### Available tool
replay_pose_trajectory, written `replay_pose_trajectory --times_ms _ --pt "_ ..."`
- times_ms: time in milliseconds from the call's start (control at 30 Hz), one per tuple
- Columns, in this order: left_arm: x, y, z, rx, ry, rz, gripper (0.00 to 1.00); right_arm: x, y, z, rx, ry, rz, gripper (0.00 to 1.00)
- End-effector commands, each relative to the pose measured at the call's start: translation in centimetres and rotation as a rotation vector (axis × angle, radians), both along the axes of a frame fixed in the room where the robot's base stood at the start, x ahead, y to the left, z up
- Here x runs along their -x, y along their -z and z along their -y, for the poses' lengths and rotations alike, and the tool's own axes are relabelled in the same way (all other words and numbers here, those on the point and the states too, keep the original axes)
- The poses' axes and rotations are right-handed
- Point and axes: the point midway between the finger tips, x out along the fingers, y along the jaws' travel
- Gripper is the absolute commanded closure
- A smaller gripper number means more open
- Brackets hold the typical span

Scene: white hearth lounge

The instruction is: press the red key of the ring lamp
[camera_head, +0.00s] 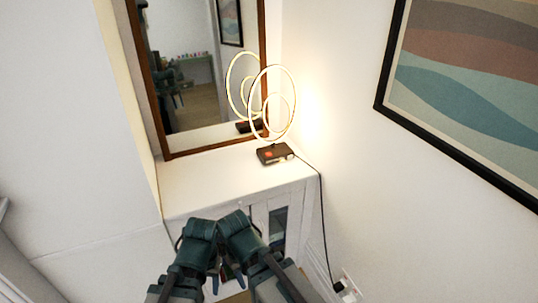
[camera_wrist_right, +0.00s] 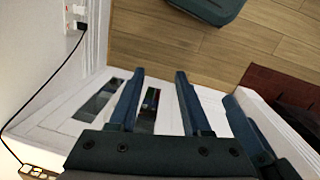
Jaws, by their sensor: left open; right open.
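The ring lamp (camera_head: 271,112) stands on a white cabinet in front of a mirror, its thin rings glowing. Its dark base (camera_head: 284,156) carries the red key (camera_head: 269,154) on top, facing up and uncovered. My left gripper (camera_head: 213,281) is low in the head view, in front of the cabinet and well short of the lamp, partly hidden by my arms. My right gripper is open and empty; its two fingers (camera_wrist_right: 160,73) show in the right wrist view, over the cabinet front. Neither gripper touches the lamp.
The white cabinet top (camera_head: 205,185) is clear left of the lamp. The framed mirror (camera_head: 190,80) stands behind, and a framed picture (camera_head: 465,85) hangs on the right wall. The lamp's black cord (camera_head: 323,220) runs down to a wall socket (camera_head: 347,287).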

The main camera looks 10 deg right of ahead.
Motion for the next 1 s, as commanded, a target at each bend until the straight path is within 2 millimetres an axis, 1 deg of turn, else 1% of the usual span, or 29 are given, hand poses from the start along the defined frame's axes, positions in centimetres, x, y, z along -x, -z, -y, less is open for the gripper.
replay_pose_trajectory --times_ms 33,233,267,1000 --pt "0.0 0.0 0.0 0.0 0.0 0.0 0.5 0.0 0.0 0.0 0.0 0.0 0.0 0.63" --pt "0.0 0.0 0.0 0.0 0.0 0.0 0.5 0.0 0.0 0.0 0.0 0.0 0.0 0.99" --pt "0.0 0.0 0.0 0.0 0.0 0.0 0.5 0.0 0.0 0.0 0.0 0.0 0.0 1.0" --pt "0.0 0.0 0.0 0.0 0.0 0.0 0.5 0.0 0.0 0.0 0.0 0.0 0.0 1.0"
